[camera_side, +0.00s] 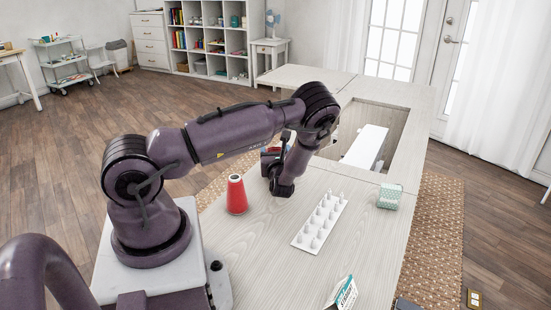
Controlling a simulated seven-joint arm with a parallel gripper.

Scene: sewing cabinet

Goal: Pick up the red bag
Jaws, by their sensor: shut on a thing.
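My gripper (271,164) is at the end of the forearm, above the near part of the pale wooden cabinet top. It is shut on a small red and dark thing (267,151), which I take to be the red bag. The wrist and forearm hide much of it, so its full shape and the fingertips do not show clearly. I cannot tell whether it touches the cabinet top.
A red thread cone (236,196) stands upright left of my wrist. A white rack of pegs (320,219) lies to the right. A patterned pale-green box (389,196) sits near the right edge. A recessed opening holds a white machine (366,147).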

